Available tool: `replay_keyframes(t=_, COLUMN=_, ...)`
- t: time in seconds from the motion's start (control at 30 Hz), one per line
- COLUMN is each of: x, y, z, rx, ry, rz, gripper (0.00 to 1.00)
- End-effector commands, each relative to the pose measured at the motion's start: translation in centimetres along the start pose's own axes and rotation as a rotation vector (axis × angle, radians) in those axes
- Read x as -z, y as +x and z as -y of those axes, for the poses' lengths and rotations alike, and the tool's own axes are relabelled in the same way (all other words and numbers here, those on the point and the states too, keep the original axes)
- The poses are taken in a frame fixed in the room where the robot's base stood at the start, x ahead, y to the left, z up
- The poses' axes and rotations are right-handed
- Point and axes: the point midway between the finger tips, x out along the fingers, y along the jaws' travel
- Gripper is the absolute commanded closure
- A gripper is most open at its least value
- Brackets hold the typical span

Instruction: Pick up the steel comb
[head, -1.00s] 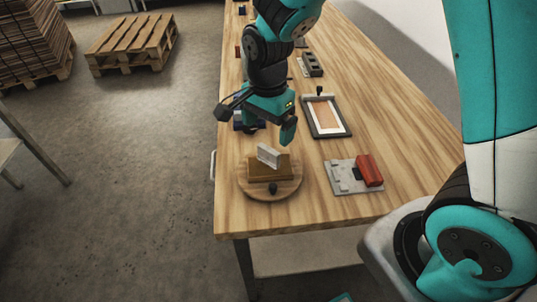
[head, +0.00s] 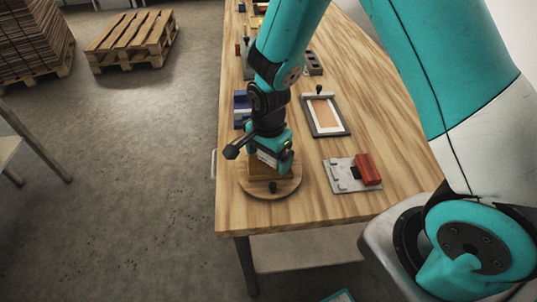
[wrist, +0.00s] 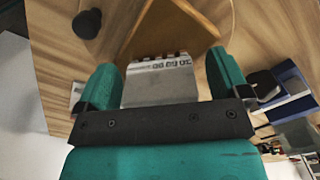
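The steel comb (head: 267,158) is a pale grey block seated in a tan wooden holder (head: 260,172) on a round wooden board (head: 288,190). My gripper (head: 271,160) is down over the holder and partly covers the comb. In the wrist view, the comb (wrist: 158,82) lies between the two teal fingers of my gripper (wrist: 163,72), with a gap showing on each side. The fingers are open. The comb's face has dark markings, and its far edge meets the holder (wrist: 165,32).
A black knob (head: 273,187) stands at the front of the board. Right of it is a grey plate with a red block (head: 368,170). Behind that lies a dark-framed tray (head: 342,128). Blue items (head: 241,108) stand behind my gripper. The table's front right is clear.

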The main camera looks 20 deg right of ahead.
Motion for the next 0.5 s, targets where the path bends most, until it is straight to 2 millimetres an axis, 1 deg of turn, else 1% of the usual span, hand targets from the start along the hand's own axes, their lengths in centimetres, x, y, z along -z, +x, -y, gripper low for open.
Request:
replay_keyframes(t=0.03, x=0.00, y=-0.01, z=0.00, rx=0.000, ry=0.000, rz=0.000, gripper=0.16)
replay_keyframes(t=0.23, x=0.00, y=-0.02, z=0.00, rx=0.000, ry=0.000, rz=0.000, gripper=0.62)
replay_keyframes(t=0.27, x=0.00, y=-0.02, z=0.00, rx=0.000, ry=0.000, rz=0.000, gripper=0.64)
replay_keyframes(t=0.3, x=0.00, y=-0.04, z=0.01, rx=0.000, ry=0.000, rz=0.000, gripper=0.68)
replay_keyframes(t=0.5, x=0.00, y=-0.10, z=0.02, rx=0.000, ry=0.000, rz=0.000, gripper=0.68)
